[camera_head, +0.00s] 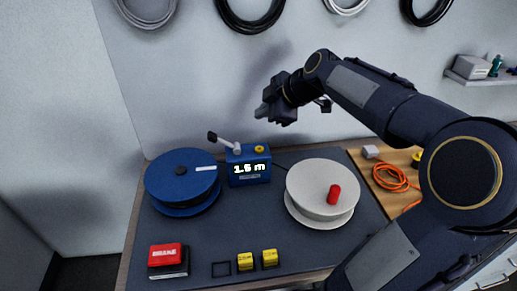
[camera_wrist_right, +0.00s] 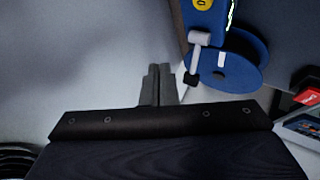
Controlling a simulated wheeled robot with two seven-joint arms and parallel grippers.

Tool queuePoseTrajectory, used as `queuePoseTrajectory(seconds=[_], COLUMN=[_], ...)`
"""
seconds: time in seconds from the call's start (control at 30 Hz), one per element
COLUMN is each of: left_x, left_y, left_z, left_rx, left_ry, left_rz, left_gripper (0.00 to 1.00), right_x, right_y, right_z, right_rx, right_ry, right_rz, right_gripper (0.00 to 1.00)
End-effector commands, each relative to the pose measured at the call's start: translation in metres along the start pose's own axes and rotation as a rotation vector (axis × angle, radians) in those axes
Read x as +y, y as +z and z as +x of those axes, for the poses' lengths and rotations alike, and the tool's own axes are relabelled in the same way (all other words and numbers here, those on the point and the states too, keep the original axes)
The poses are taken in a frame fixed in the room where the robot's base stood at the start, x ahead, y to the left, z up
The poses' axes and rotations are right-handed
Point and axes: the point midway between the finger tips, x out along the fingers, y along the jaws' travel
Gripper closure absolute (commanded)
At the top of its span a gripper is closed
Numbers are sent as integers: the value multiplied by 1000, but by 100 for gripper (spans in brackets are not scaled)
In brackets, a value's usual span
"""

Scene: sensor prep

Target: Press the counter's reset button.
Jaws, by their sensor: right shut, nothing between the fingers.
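The counter (camera_head: 248,168) is a blue box on the table near the wall, with a lit display reading 1.6 m. A yellow round button (camera_head: 259,149) is on its top right. A grey lever with a black knob (camera_head: 213,136) stands out from its top left. In the right wrist view the counter (camera_wrist_right: 215,20) is at the top, with the yellow button (camera_wrist_right: 202,4) cut by the edge. My right gripper (camera_head: 262,111) is above the counter, apart from it, shut and empty; its fingers (camera_wrist_right: 159,72) also show in the wrist view. My left gripper is not in view.
A blue reel (camera_head: 170,180) stands left of the counter and a white reel with a red knob (camera_head: 310,185) to its right. A red-topped box (camera_head: 165,256) and two yellow blocks (camera_head: 245,262) are at the front. An orange cable (camera_head: 390,177) lies at right.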

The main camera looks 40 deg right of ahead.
Motion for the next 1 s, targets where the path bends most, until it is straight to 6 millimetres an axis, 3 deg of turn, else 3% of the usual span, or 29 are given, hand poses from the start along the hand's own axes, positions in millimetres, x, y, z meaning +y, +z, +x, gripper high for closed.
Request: queuePoseTrajectory(seconds=[0.47,0.6,1.0], left_x=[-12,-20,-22], left_y=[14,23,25], left_z=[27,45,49], left_rx=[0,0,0], left_ry=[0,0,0], left_rz=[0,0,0], left_gripper=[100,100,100], right_x=[-32,-40,-42], right_y=[32,40,42], right_z=[43,56,58], right_rx=[-2,0,0], right_ry=[-2,0,0], right_rz=[2,0,1], right_gripper=[100,100,100])
